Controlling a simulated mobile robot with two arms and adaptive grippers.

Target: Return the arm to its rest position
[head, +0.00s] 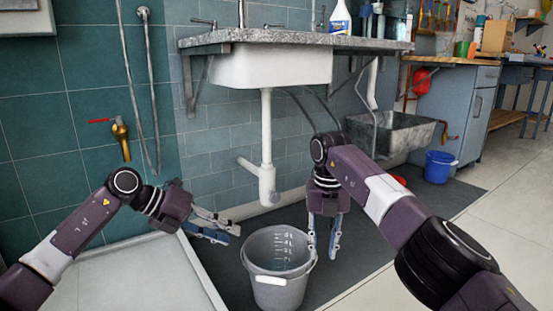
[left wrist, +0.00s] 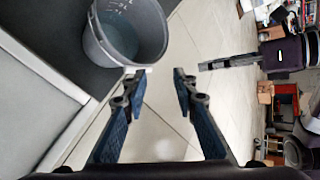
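My left gripper (head: 222,230) reaches in from the left, beside the grey bucket (head: 278,284), with its fingers pointing right. In the left wrist view its two fingers (left wrist: 158,72) are apart with nothing between them. The bucket (left wrist: 92,40) also shows there, just beyond the fingertips. My right gripper (head: 322,250) hangs pointing down at the right side of the bucket. Its fingers look apart, and one overlaps the bucket's rim in the head view. I cannot tell whether it touches the rim.
The white sink (head: 270,66) with its drain pipe (head: 266,130) is on the wall above the bucket. A metal basin (head: 392,136) and a blue bucket (head: 439,166) stand back right. A pale raised tray (head: 135,280) lies at left. Floor at right is clear.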

